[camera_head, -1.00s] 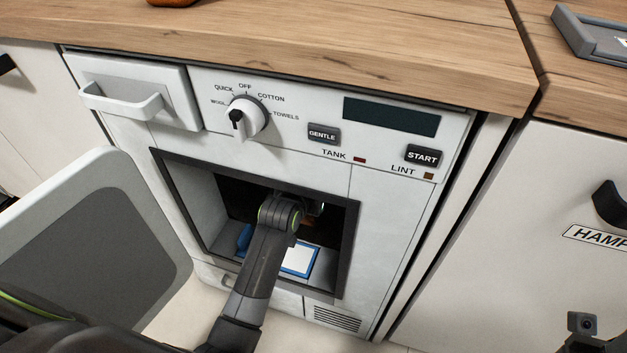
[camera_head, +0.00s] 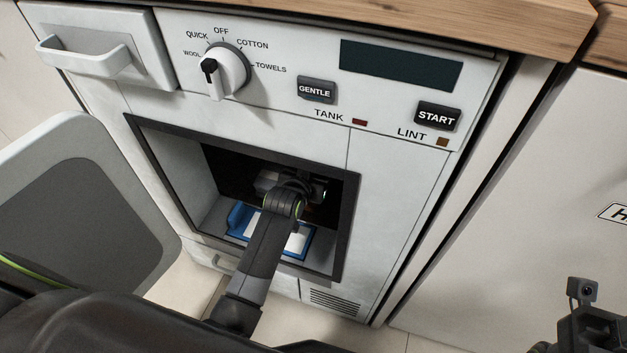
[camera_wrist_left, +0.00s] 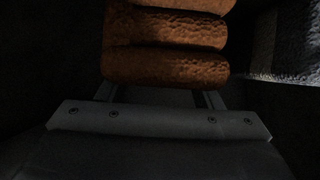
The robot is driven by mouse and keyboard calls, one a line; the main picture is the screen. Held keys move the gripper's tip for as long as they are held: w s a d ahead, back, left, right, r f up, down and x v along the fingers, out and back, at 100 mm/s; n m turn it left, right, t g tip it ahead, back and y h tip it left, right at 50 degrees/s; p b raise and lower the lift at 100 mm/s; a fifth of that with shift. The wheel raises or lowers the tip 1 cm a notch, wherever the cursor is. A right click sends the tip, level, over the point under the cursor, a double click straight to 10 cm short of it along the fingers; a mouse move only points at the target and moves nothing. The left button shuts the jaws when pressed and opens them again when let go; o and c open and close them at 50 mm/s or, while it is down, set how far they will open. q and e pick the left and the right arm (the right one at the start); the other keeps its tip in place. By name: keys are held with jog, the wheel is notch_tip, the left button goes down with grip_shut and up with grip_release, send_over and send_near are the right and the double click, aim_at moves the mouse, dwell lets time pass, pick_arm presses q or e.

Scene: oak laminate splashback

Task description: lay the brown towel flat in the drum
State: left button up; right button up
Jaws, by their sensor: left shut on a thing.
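The brown towel (camera_wrist_left: 168,68) shows in the left wrist view as a thick, folded, textured bundle, dimly lit. My left gripper (camera_wrist_left: 160,97) is shut on its near end. In the head view my left arm reaches through the square door opening into the dark drum, and the gripper (camera_head: 318,190) is partly hidden behind its own wrist. Only a small, dark brown bit of the towel shows there. The drum's inner surface is mostly in shadow; whether the towel touches it I cannot tell. Part of my right wrist shows at the lower right; its fingertips are out of sight.
The dryer (camera_head: 400,200) has its door (camera_head: 85,215) swung open to the left. A blue-edged piece with a white face (camera_head: 240,218) lies at the bottom of the opening, under my arm. The opening's dark frame (camera_head: 350,220) is close around the arm. A drawer handle (camera_head: 85,55) sticks out above left.

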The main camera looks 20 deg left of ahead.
pick_arm(q)
jog(key=shift+f, duration=0.35)
jog(key=shift+r, duration=0.1)
jog(key=o, duration=1.1)
